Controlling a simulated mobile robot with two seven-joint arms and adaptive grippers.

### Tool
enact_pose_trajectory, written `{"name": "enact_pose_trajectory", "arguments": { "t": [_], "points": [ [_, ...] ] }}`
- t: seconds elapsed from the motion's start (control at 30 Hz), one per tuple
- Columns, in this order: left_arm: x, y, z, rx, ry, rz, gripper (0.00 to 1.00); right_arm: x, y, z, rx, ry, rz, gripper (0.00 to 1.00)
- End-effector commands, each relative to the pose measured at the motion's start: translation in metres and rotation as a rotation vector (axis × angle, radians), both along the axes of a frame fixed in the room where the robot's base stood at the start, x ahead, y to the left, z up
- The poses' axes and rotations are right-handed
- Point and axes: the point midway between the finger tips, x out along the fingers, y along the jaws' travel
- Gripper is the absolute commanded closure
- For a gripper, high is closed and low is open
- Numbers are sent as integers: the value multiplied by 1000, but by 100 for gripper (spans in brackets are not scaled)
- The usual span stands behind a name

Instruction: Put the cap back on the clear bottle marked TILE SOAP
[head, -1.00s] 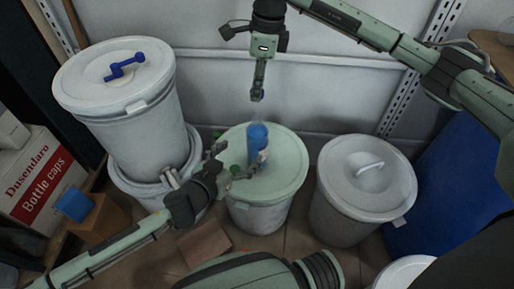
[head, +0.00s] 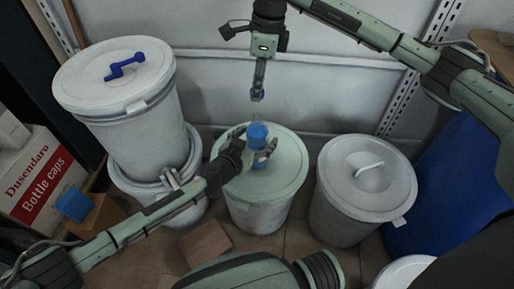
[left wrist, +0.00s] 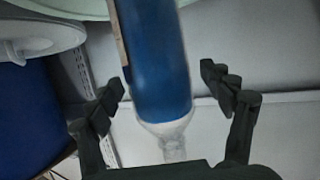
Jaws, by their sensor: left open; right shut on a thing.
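The clear bottle (head: 257,133) with blue liquid stands upright on the pale green drum lid. The left wrist view shows it close up (left wrist: 155,65), with a bare, clear, uncapped neck and a label edge at its side; no lettering is readable. My left gripper (head: 255,152) is open, its fingers on either side of the bottle, apart from it in the wrist view (left wrist: 165,95). My right gripper (head: 257,94) points down above the bottle, shut on a small dark bluish thing, apparently the cap, mostly hidden by the fingers.
The pale green drum (head: 285,182) stands between a stacked white drum with a blue handle (head: 115,85) and a grey lidded drum (head: 367,180). A blue drum (head: 445,185) is at the right. Boxes (head: 45,180) are at the left. The wall is close behind.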

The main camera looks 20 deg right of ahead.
Motion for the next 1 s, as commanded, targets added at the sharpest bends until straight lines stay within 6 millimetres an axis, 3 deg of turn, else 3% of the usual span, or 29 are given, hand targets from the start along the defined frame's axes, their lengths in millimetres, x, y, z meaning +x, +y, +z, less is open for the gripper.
{"name": "enact_pose_trajectory", "arguments": {
  "t": [0.07,0.67,0.77,1.0],
  "points": [
    [0,0,0,0,0,0,24,0,0,0,0,0,0,79],
    [0,0,0,0,0,0,97,0,0,0,0,0,0,79],
    [-1,0,0,0,0,0,97,0,0,-4,0,1,0,79],
    [-1,0,0,1,1,0,97,-1,0,-39,-2,-2,-1,79]
  ]
}}
